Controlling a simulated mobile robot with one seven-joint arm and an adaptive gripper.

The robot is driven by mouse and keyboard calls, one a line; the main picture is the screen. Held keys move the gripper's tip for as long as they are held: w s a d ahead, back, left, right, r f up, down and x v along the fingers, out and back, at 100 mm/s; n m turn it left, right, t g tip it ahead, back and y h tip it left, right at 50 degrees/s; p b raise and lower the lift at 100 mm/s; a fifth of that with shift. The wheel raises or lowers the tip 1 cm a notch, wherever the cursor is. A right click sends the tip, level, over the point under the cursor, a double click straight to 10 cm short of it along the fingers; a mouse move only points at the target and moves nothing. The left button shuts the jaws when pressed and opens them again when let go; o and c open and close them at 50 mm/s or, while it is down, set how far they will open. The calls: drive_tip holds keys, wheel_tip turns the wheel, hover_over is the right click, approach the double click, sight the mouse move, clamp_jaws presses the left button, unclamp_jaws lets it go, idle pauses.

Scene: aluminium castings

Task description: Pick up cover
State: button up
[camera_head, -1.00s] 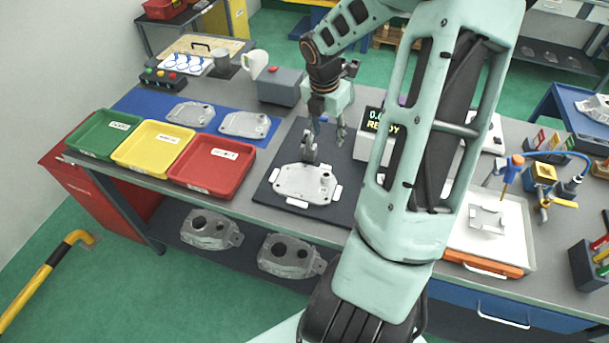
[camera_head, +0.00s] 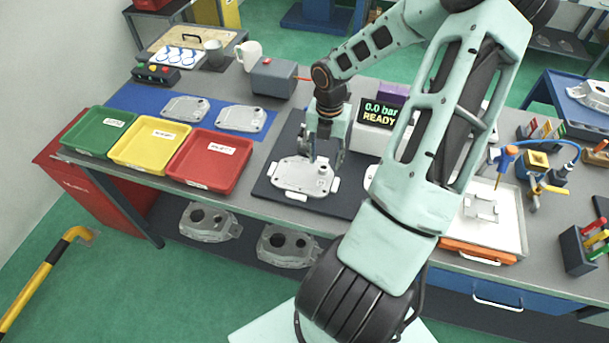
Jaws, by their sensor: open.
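A light grey metal cover (camera_head: 298,180) lies flat on a dark mat (camera_head: 268,190) near the front edge of the bench, with white blocks around it. My gripper (camera_head: 323,160) points down over the cover's back right part. Its fingers are apart with nothing between them that I can see. Whether the fingertips touch the cover I cannot tell. Two similar covers lie on the blue mat behind the trays, one at the left (camera_head: 185,108) and one at the right (camera_head: 241,118).
Green (camera_head: 92,146), yellow (camera_head: 128,155) and red (camera_head: 190,172) trays stand left of the dark mat. A grey box (camera_head: 273,78) and a display reading "0.0 bar READY" (camera_head: 379,116) stand behind. My arm hides part of the bench at right. Castings (camera_head: 285,247) lie on the lower shelf.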

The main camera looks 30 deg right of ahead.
sight(323, 167)
drive_tip(key=shift+a+f, duration=0.2)
drive_tip(key=shift+f, duration=2.05)
clamp_jaws()
drive_tip(key=shift+w, duration=0.1)
